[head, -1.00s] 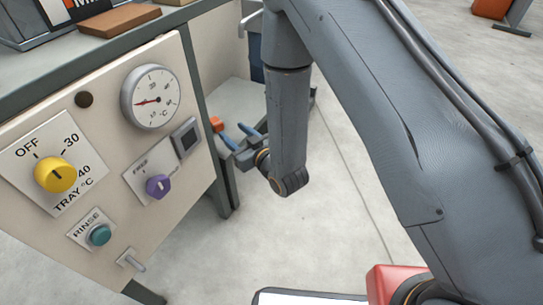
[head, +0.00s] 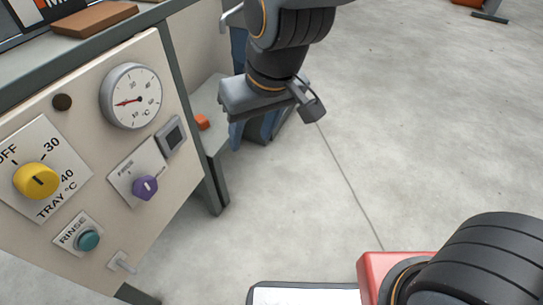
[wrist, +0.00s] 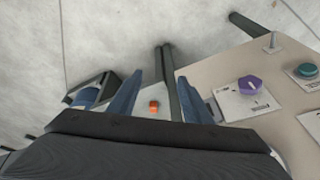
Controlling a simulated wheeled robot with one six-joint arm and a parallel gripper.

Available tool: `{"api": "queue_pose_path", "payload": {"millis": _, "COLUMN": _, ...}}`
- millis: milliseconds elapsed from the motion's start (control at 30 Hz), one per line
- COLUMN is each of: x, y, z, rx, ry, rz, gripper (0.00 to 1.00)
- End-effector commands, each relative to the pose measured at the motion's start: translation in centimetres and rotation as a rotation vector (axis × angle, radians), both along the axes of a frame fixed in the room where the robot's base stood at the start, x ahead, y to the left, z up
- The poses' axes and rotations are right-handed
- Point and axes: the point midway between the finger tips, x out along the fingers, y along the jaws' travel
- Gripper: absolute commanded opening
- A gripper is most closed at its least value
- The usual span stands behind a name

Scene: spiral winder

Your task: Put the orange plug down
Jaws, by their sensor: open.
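In the wrist view the plug (wrist: 154,106) shows between my two blue fingers, nearer the left one in the picture. My gripper (wrist: 160,78) is open, with a gap on both sides of the plug, and nothing is held. In the head view my wrist hangs to the right of the plug and hides part of the shelf. I cannot tell the fingers' height above the plug.
The control panel (head: 92,224) stands close on the left, with a gauge (head: 131,96), a yellow knob (head: 37,181), a purple knob (head: 145,188) and a teal button (head: 88,239). A dark table leg (wrist: 169,66) rises near the fingers. Open floor (head: 400,130) lies to the right.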

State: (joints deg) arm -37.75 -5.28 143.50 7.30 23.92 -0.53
Motion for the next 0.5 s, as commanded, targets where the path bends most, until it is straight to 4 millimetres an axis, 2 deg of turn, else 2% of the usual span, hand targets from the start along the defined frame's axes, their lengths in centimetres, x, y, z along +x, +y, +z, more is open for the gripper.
{"api": "queue_pose_path", "payload": {"millis": 33, "x": -1.9, "y": -0.8, "z": 1.1, "rx": -0.008, "ry": 0.037, "rz": 0.000, "gripper": 0.45}}
{"api": "queue_pose_path", "payload": {"millis": 100, "x": -4.6, "y": -2.0, "z": 1.9, "rx": -0.027, "ry": 0.098, "rz": 0.002, "gripper": 0.45}}
{"api": "queue_pose_path", "payload": {"millis": 200, "x": -7.4, "y": -3.2, "z": 2.9, "rx": -0.047, "ry": 0.164, "rz": 0.005, "gripper": 0.45}}
{"api": "queue_pose_path", "payload": {"millis": 333, "x": -9.3, "y": -3.9, "z": 3.5, "rx": -0.062, "ry": 0.210, "rz": 0.008, "gripper": 0.45}}
{"api": "queue_pose_path", "payload": {"millis": 500, "x": -9.8, "y": -4.1, "z": 3.5, "rx": -0.067, "ry": 0.222, "rz": 0.009, "gripper": 0.45}}
